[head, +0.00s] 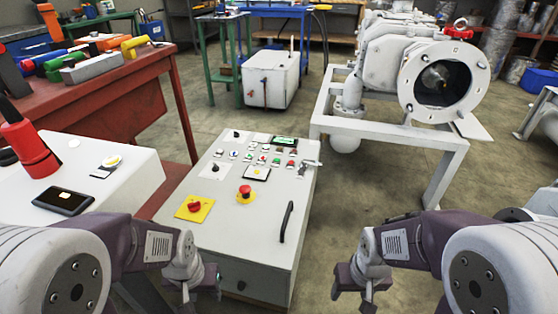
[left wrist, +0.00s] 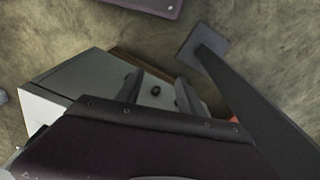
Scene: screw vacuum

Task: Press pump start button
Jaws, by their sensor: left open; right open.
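A light grey control cabinet (head: 245,220) stands in the middle of the head view. Its sloped top carries rows of small green, red and white buttons (head: 264,155); which one is the pump start button cannot be read. A red emergency stop on a yellow plate (head: 194,208) and a red knob (head: 245,192) sit lower on the panel. My left gripper (head: 192,294) is open and empty, low in front of the cabinet's near left corner. In the left wrist view, its fingers (left wrist: 158,92) point toward part of the cabinet. My right gripper (head: 365,297) is open and empty, right of the cabinet.
A black handle (head: 286,222) stands out from the panel. A white case (head: 85,180) and a red workbench (head: 125,110) with tools are on the left. A large pump (head: 390,75) on a white frame (head: 440,165) stands behind right.

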